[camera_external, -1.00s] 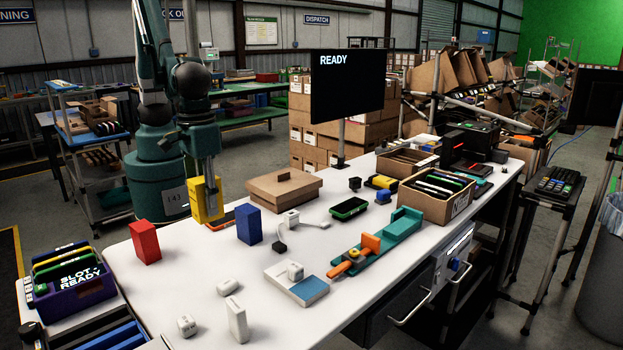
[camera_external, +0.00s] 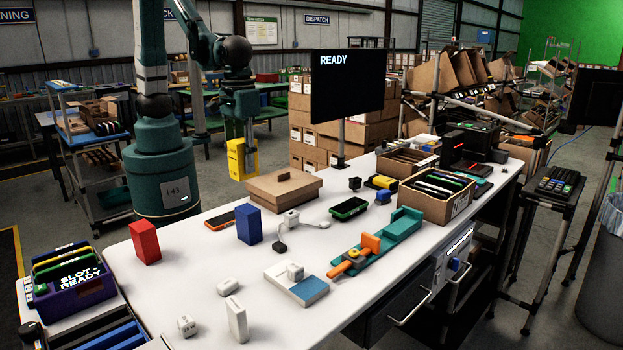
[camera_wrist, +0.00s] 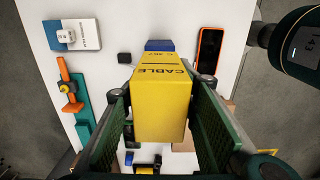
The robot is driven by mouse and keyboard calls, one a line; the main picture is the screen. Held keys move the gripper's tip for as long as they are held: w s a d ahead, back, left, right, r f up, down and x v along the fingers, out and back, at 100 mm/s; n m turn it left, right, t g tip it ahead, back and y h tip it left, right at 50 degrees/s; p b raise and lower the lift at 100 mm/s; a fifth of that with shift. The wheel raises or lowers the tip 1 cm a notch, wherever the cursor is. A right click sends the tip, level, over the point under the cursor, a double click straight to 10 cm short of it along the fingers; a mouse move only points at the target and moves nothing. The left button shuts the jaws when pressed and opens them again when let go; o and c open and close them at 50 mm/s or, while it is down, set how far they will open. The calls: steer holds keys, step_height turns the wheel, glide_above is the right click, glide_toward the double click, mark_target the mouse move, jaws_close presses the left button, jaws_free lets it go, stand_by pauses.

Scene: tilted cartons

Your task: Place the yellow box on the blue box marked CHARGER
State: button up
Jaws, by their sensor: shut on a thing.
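The yellow box (camera_external: 242,159) hangs in the air in the external view, behind and left of the closed cardboard box. My gripper (camera_external: 243,142) is shut on it from above. In the wrist view the yellow box (camera_wrist: 162,100), marked CABLE, sits between the two green finger pads of my gripper (camera_wrist: 158,125). The blue box (camera_external: 249,225) stands upright on the white table, lower and nearer the camera than the yellow box. In the wrist view the blue box (camera_wrist: 158,45) shows partly behind the yellow one. No CHARGER marking is readable on it.
A red box (camera_external: 145,242) stands left of the blue box. An orange-edged phone (camera_external: 220,220) lies just behind the blue box. A closed cardboard box (camera_external: 284,189) and a small white plug (camera_external: 291,217) are to its right.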

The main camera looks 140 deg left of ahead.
steer(key=shift+f, duration=0.1)
glide_above(247, 209)
steer(key=shift+a+f, duration=0.15)
steer(key=shift+f, duration=2.65)
steer(key=shift+f, duration=0.15)
steer(key=shift+f, duration=1.95)
steer(key=shift+f, duration=0.15)
steer(key=o, duration=1)
steer(key=shift+c, duration=0.2)
steer(key=shift+r, duration=0.2)
steer(key=shift+s+r, duration=0.1)
steer(key=shift+r, duration=5.9)
